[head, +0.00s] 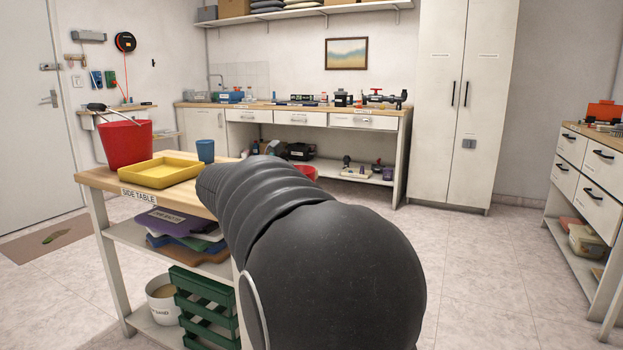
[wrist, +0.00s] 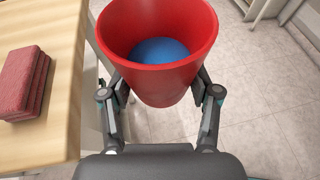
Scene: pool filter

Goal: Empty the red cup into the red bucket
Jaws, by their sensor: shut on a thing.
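My gripper (wrist: 160,92) is shut on the red cup (wrist: 158,85), its fingers on either side of the cup's wall. A smooth blue thing (wrist: 160,50) lies in the bottom of the cup. The cup is over the floor, just right of a wooden top in the wrist view. In the head view my gripper is hidden behind my dark arm. The red bucket (head: 126,145) stands upright on the side table (head: 100,178), at the left; its inside is not clearly seen.
A yellow tray (head: 160,173) lies beside the bucket, with a blue cup (head: 205,151) behind it. A dark red block stack (wrist: 25,82) lies on the wooden top in the wrist view. A workbench (head: 290,107) stands at the back, drawers (head: 588,165) at right. Floor between is clear.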

